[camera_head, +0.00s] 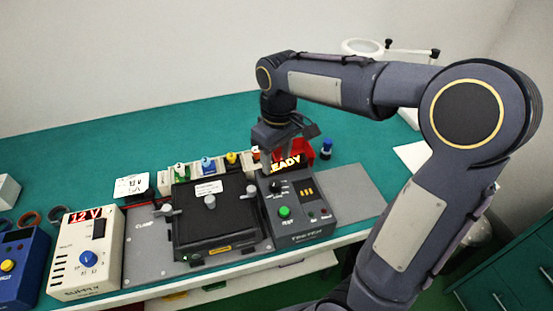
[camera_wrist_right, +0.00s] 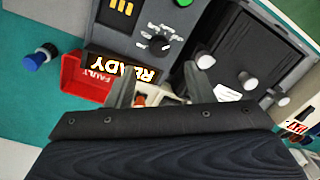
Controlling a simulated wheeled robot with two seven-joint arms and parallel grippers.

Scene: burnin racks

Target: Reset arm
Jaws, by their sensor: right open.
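My right arm (camera_head: 430,100) comes in from the right in the head view and bends down over the bench. My right gripper (camera_head: 278,160) is open and hangs above the back of the tester, pointing down. In the wrist view its two fingers (camera_wrist_right: 158,92) stand apart, and I see nothing held between them. My left gripper is not in view.
The tester's display (camera_head: 287,163) reads READY. A red bin (camera_wrist_right: 88,80) marked FAULTY and a blue-capped part (camera_head: 326,149) stand behind it. A cream supply (camera_head: 85,262) showing 12 V is at left. Several coloured parts (camera_head: 207,166) stand behind the clamp box. The back left bench is clear.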

